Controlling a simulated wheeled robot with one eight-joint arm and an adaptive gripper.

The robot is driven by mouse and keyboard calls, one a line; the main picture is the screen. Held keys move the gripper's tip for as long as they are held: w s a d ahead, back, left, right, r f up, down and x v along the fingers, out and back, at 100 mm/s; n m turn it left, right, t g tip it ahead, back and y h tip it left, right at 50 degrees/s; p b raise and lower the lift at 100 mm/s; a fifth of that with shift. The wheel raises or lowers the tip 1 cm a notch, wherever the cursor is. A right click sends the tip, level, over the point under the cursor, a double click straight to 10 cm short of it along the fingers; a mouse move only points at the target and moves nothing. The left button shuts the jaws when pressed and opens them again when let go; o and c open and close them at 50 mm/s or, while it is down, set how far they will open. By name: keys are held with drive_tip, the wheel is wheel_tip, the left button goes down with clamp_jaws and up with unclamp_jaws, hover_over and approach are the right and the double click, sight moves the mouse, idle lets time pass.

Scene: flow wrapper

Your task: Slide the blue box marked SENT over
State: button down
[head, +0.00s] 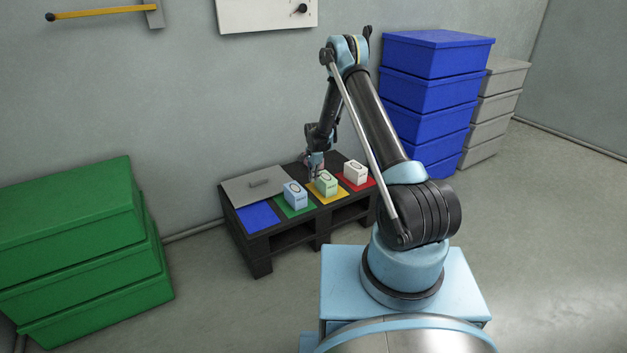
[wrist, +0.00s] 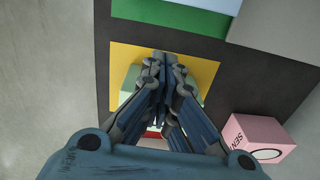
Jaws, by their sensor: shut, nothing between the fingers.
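The light blue box (head: 295,195) stands on a green square of the dark pallet (head: 262,268). Its front has a dark oval mark, too small to read. The wrist view shows only an edge of this box (wrist: 218,4) at the top. My gripper (head: 313,177) is shut and empty, pointing down just behind the light green box (head: 327,185) on the yellow square. In the wrist view my gripper (wrist: 166,58) covers much of that box (wrist: 131,80); whether they touch is unclear. The blue square (head: 258,216) left of the blue box is bare.
A white box (head: 355,173) stands on a red square at the right. A pink box (wrist: 258,136) with partly visible lettering stands beside my gripper. A grey plate (head: 262,185) with a handle lies at the back left. Green bins (head: 80,260) and blue bins (head: 428,90) flank the pallet.

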wheel_tip(320, 180, down, 8)
drive_tip(key=shift+r, duration=0.1)
drive_tip(key=shift+s+a+r, duration=0.1)
drive_tip(key=shift+s+a, duration=0.2)
drive_tip(key=shift+a, duration=0.2)
drive_tip(key=shift+s+a, duration=0.3)
drive_tip(key=shift+a, duration=0.2)
drive_tip(key=shift+s+a, duration=0.45)
drive_tip(key=shift+a, duration=0.25)
